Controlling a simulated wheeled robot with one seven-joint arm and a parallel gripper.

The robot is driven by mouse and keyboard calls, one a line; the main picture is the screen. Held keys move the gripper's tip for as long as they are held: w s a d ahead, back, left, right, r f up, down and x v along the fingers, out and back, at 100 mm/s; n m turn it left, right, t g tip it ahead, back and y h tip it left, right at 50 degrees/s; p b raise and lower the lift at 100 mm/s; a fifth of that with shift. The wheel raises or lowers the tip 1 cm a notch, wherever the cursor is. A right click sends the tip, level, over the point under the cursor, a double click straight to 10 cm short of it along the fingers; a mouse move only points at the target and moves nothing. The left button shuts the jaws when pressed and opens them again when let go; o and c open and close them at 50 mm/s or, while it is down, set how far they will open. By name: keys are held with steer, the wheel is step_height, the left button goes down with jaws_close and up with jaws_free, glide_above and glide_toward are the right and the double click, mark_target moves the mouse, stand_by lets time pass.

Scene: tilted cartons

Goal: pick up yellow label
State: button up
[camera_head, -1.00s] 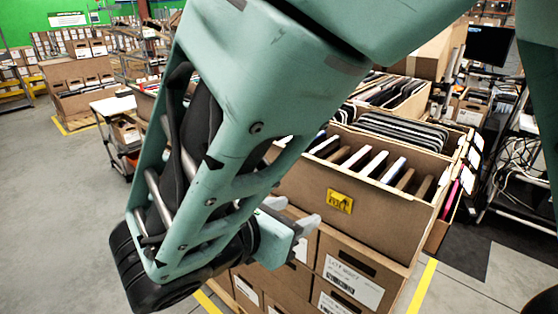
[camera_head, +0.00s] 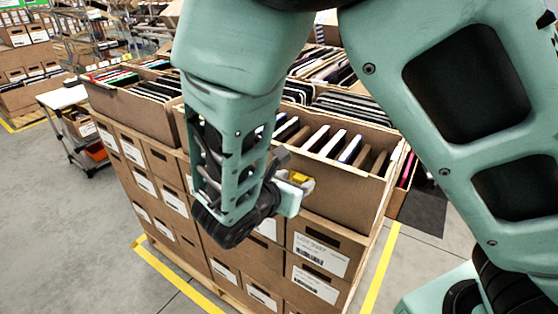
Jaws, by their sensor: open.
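The yellow label (camera_head: 300,177) is on the front face of an open top carton (camera_head: 340,198) that holds several upright dark and light items. My gripper (camera_head: 295,182) is open, right in front of the label, with its pale fingers overlapping part of it. The label shows beside and between the fingers. I cannot tell whether the fingers touch it. Its lower part and its print are hidden.
Closed cartons with white labels (camera_head: 320,252) are stacked below on a pallet. More open cartons (camera_head: 135,108) stand to the left and behind. A cart (camera_head: 62,97) stands at left. Yellow floor tape (camera_head: 380,268) runs beside the stack. Grey floor is open at left.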

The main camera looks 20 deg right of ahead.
steer(key=shift+w+d+f, duration=0.1)
steer(key=c, duration=0.9)
steer(key=shift+c, duration=0.2)
